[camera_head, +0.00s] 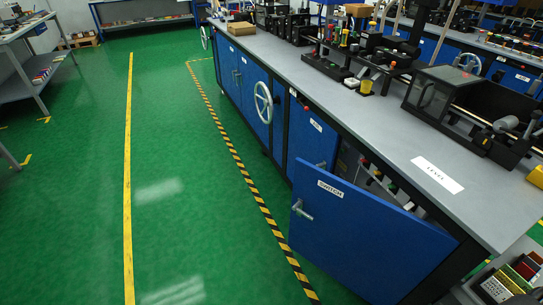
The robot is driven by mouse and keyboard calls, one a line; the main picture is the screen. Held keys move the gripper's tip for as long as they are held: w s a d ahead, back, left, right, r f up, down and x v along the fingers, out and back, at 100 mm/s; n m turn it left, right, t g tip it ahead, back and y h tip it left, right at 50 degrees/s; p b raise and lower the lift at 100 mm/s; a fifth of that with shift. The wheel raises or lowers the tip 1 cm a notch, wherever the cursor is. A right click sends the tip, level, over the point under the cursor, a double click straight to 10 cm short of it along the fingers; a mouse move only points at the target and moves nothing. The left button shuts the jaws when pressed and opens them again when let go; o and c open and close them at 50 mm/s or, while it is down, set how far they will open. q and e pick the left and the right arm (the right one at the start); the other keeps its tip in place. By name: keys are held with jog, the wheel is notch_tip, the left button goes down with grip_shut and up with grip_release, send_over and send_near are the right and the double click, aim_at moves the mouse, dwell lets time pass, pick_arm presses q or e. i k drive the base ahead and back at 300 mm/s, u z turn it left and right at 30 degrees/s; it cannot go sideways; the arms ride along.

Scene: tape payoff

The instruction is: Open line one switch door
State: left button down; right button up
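A blue door (365,235) with a white label reading "SWITCH" (330,188) is on the near end of the long workbench. It stands swung out from the cabinet front, with its free edge toward the left. Its grey handle (301,209) is on the upper left of its face. Behind its top edge part of the cabinet inside (375,178) shows, with small red and green parts; the rest is hidden by the door. Neither of my grippers is in view.
The grey bench top (330,95) carries black machines and a label "LEVEL" (437,175). A handwheel (263,102) sticks out from the bench front. Green floor (185,200) left of the door is clear, with a black-yellow stripe (240,165). Shelving stands at far left.

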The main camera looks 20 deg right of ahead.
aim_at(381, 251)
jog(key=z, duration=0.2)
jog(key=i, duration=0.7)
jog(key=z, duration=0.8)
jog(key=i, duration=0.4)
jog(key=z, duration=0.35)
